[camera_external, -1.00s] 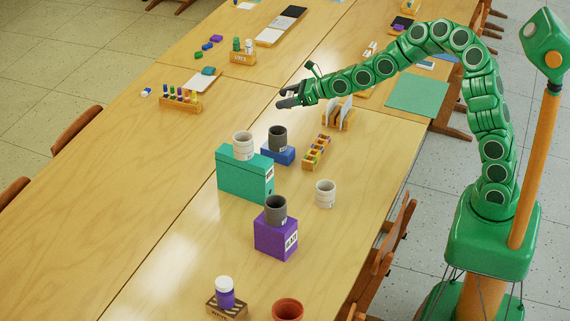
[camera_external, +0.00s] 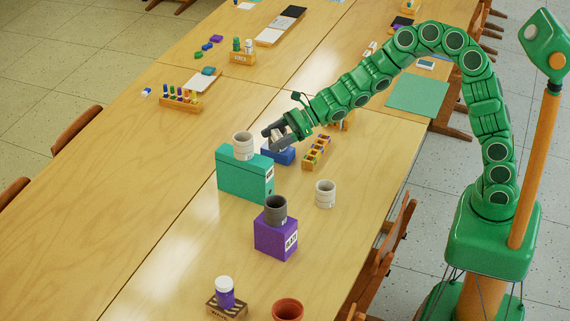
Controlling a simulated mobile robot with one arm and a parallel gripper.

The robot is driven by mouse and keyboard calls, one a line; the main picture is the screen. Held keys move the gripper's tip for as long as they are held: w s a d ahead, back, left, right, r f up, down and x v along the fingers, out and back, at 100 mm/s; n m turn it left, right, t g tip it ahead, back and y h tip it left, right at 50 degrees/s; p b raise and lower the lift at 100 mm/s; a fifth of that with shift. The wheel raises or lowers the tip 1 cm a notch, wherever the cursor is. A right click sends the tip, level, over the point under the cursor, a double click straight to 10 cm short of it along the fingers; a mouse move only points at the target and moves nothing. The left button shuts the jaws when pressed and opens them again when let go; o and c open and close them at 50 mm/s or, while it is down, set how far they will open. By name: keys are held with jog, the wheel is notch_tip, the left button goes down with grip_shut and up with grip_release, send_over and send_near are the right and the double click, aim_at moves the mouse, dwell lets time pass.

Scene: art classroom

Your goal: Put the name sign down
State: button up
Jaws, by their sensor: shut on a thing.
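My gripper (camera_external: 274,138) is over the blue box (camera_external: 279,155), with its dark fingers closed. A small pale piece, which looks like the name sign (camera_external: 278,143), shows between the fingers. Its writing is too small to read. The gripper covers the place where the dark grey cup stood on the blue box, so I cannot tell whether the fingers touch that cup.
A teal box (camera_external: 243,179) bears a pale cup (camera_external: 243,144) just left of my gripper. A purple box (camera_external: 276,240) bears a dark cup (camera_external: 275,209). A pale cup (camera_external: 325,194) and an orange rack (camera_external: 317,152) stand right.

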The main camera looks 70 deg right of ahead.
jog(key=s+a+f+n+g+y, duration=0.1)
jog(key=s+a+n+g+y, duration=0.3)
jog(key=s+a, duration=0.85)
jog(key=n+g, duration=0.5)
jog(key=g, duration=0.1)
send_over(322, 279)
notch_tip(322, 279, down, 16)
jog(key=f, duration=0.1)
jog(key=shift+a+f, duration=0.15)
jog(key=shift+f, duration=4.45)
jog(key=shift+f, duration=0.15)
jog(key=o, duration=1)
jog(key=shift+r, duration=0.2)
jog(key=shift+v, duration=6)
